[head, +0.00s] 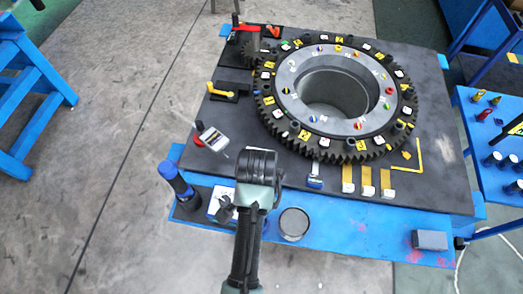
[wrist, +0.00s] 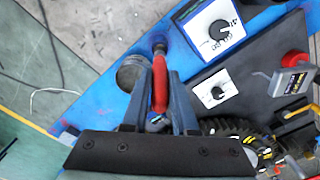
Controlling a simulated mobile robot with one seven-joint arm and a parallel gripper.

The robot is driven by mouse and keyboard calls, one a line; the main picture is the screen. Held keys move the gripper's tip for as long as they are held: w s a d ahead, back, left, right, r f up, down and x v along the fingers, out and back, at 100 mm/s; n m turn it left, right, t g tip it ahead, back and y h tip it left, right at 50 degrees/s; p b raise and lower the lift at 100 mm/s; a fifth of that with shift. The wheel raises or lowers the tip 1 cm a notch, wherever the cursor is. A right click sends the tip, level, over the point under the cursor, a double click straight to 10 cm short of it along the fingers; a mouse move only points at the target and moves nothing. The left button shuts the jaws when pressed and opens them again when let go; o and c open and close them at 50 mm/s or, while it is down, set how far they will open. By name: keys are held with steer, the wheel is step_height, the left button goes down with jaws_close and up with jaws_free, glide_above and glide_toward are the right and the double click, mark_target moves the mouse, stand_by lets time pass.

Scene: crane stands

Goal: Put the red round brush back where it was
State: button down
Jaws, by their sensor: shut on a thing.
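The red round brush shows in the wrist view as a red handle (wrist: 159,85), with a dark bluish rounded end beyond it. My gripper (wrist: 159,78) is shut on the handle, one grey-blue finger on each side. The brush lies over the blue ledge, next to a round metal tin (wrist: 131,74); I cannot tell whether it touches anything below. In the head view my arm hides the fingers and the brush. The tin (head: 293,223) stands on the blue front ledge (head: 345,225), right of my arm.
A large black gear ring (head: 345,155) covers much of the dark tabletop. White dial panels (wrist: 210,40) and a grey meter (head: 213,138) are near my gripper. A blue-capped bottle (head: 175,180) stands left. A grey block (head: 430,240) lies at the ledge's right.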

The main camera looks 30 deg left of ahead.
steer(key=shift+w+f+p, duration=0.1)
steer(key=shift+f+p, duration=0.3)
steer(key=shift+f, duration=2.45)
steer(key=c, duration=0.7)
jaws_free()
step_height(320, 180, up, 11)
steer(key=shift+r, duration=0.15)
steer(key=shift+r+p, duration=0.35)
steer(key=shift+r, duration=0.1)
